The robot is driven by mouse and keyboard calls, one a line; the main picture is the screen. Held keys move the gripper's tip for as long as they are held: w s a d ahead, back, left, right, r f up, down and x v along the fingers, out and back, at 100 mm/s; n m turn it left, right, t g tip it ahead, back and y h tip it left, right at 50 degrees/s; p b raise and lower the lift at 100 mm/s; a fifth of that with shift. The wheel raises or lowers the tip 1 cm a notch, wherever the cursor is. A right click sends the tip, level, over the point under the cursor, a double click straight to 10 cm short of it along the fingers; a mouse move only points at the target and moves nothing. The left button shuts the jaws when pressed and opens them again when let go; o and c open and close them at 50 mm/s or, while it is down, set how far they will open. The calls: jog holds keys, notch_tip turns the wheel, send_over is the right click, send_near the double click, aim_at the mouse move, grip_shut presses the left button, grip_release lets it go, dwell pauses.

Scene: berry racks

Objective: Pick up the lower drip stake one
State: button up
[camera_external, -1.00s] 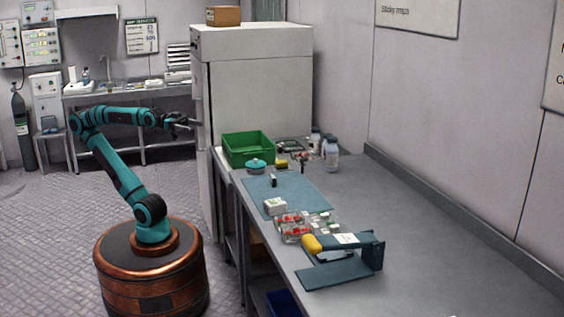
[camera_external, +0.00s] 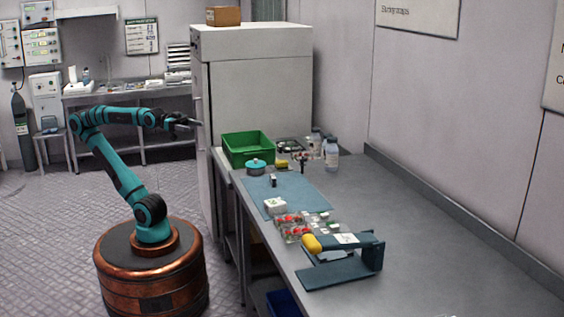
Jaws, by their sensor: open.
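My gripper (camera_external: 196,122) is open and empty. I cannot make out a drip stake for certain, nor which one is lower. A small dark upright piece (camera_external: 273,181) stands on the blue mat (camera_external: 300,190). Another small dark upright piece (camera_external: 303,161) stands behind the mat, near the bottles. Both are too small to name.
A tall white cabinet (camera_external: 262,95) stands behind.

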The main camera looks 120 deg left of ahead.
dwell(0.3)
jog(key=c, duration=0.4)
jog(key=n+g+y, duration=0.3)
jog(key=n+g, duration=0.7)
jog(key=g, duration=0.5)
send_over(302, 158)
jog(key=s+d, duration=0.3)
jog(key=d, duration=0.1)
notch_tip(302, 158, down, 3)
jog(key=x, duration=1.1)
jog(key=shift+w+a+f, duration=0.15)
jog(key=shift+w+a, duration=0.2)
jog(key=shift+t+y, duration=0.3)
jog(key=shift+s+x, duration=0.2)
jog(key=shift+x, duration=1.15)
jog(key=shift+s+x, duration=0.2)
jog(key=shift+x, duration=1.15)
